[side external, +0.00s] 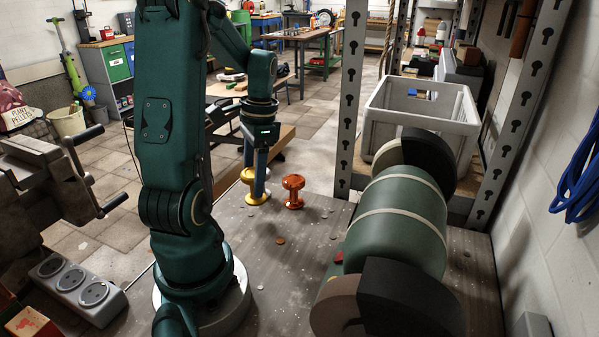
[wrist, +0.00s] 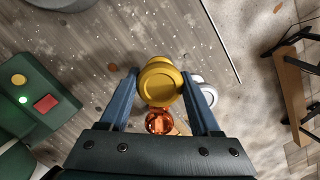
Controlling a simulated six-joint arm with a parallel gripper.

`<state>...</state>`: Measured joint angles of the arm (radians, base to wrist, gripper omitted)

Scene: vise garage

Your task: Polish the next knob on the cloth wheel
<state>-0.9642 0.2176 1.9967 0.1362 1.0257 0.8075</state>
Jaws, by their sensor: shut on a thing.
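A gold knob (side external: 257,197) is between the blue fingers of my gripper (side external: 256,178), low over the bench; I cannot tell whether it touches the wood. The wrist view shows the gold knob (wrist: 160,82) gripped between both fingertips (wrist: 162,88). A copper-orange knob (side external: 294,191) stands upright on the bench just right of it; it also shows in the wrist view (wrist: 158,122). A silvery round piece (wrist: 203,92) is partly hidden behind the right finger. The green grinder (side external: 405,215) has a pale wheel (side external: 388,155) at its far end and a grey-brown wheel (side external: 338,306) at its near end.
A white crate (side external: 425,105) stands behind the grinder, beside a slotted metal post (side external: 352,100). A socket strip (side external: 75,284) is at the left. The middle bench is mostly clear.

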